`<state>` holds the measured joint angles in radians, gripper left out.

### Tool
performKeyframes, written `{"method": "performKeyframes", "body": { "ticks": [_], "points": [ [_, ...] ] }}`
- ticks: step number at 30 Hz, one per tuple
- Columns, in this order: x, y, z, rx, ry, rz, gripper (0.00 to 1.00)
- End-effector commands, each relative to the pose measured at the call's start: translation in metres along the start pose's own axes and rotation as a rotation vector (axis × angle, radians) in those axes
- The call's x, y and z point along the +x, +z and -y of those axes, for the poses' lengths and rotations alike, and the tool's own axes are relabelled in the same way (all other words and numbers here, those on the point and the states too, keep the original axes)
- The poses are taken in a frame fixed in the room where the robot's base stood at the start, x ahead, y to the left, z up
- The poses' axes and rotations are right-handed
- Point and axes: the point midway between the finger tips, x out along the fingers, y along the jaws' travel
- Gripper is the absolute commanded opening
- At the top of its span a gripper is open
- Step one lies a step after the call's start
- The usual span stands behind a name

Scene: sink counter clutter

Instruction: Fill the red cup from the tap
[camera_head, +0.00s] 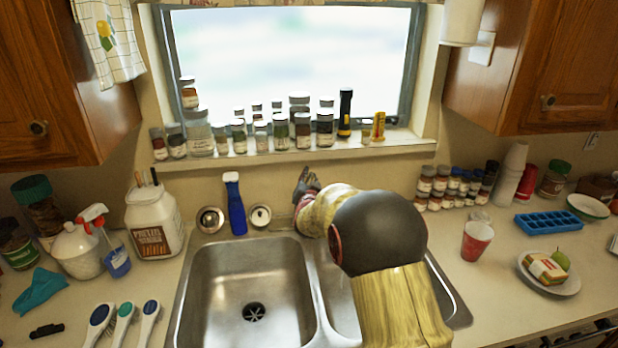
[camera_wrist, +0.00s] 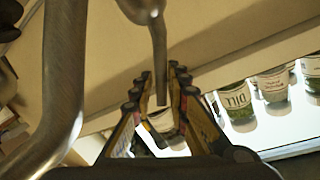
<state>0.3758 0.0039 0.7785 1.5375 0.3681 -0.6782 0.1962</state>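The red cup (camera_head: 477,241), with a white rim, stands upright on the counter right of the sink, well away from my gripper. My gripper (camera_head: 305,185) is behind the sink, pointing up towards the window, mostly covered by my arm. In the wrist view my gripper (camera_wrist: 159,85) has its two fingers apart. A thin metal tap lever (camera_wrist: 160,60) reaches down between them; I cannot tell whether they touch it. The curved metal tap spout (camera_wrist: 66,80) passes left of the fingers. My arm hides the tap in the head view.
The sink's left basin (camera_head: 250,290) is empty; my arm covers much of the right one. A blue bottle (camera_head: 235,203) stands behind the sink. Jars (camera_head: 281,132) line the windowsill. A blue ice tray (camera_head: 549,224) and a plate with food (camera_head: 549,285) lie on the right.

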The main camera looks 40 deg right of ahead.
Motion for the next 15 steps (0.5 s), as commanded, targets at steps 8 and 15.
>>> {"method": "performKeyframes", "body": {
  "ticks": [8,15],
  "points": [
    [0.0001,-0.0018,0.0014,0.001,-0.002,-0.003,0.28],
    [-0.0023,-0.0024,0.0021,0.001,-0.003,-0.004,0.28]
  ]
}}
